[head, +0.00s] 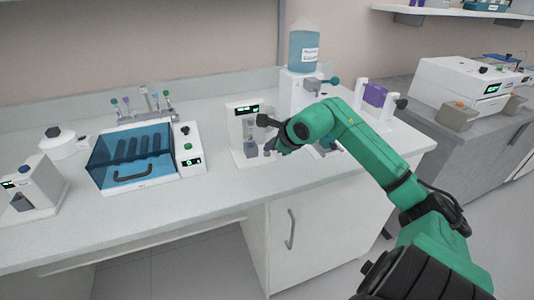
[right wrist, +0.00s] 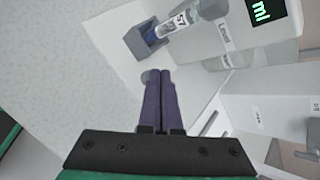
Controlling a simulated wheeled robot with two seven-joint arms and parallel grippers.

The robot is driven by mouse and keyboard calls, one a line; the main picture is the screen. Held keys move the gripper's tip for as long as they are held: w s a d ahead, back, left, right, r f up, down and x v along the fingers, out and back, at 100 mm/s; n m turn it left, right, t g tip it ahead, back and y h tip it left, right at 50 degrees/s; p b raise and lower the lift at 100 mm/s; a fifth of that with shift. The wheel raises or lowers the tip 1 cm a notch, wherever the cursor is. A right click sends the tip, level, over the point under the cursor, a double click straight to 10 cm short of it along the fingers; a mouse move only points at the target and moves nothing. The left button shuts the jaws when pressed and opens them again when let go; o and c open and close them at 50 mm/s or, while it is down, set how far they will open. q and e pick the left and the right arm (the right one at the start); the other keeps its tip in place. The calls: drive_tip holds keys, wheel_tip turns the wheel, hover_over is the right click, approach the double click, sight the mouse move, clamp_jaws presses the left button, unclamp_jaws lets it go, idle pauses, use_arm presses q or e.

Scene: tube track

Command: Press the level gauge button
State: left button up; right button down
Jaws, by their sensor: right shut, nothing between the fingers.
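The level gauge (head: 237,125) is a white device with a dark green-digit display, on the bench in the middle of the head view. In the right wrist view its white body (right wrist: 222,36) carries a "Level" label and an "ml" display, and a labelled tube stands in a grey holder on its base. My right gripper (head: 271,146) is shut and empty, just in front of the gauge. Its purple fingers (right wrist: 158,78) point at a small round grey knob (right wrist: 149,76), likely the button, partly hidden by the fingertips. I cannot tell whether they touch. My left gripper is not in view.
A blue-lidded box (head: 133,155) with a handle stands left of the gauge. A dispenser with a blue bottle (head: 304,50) stands behind my right arm, and a purple-faced device (head: 375,95) to its right. The bench front (head: 120,215) is clear.

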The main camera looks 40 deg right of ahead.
sight(270, 157)
drive_tip(key=shift+f+b, duration=0.35)
drive_tip(key=shift+b, duration=0.1)
idle(0.3)
drive_tip(key=shift+r, duration=0.15)
drive_tip(key=shift+r+p, duration=0.35)
drive_tip(key=shift+r, duration=0.4)
wheel_tip(270, 157, up, 5)
drive_tip(key=p, duration=0.2)
drive_tip(key=shift+p, duration=0.3)
idle(0.7)
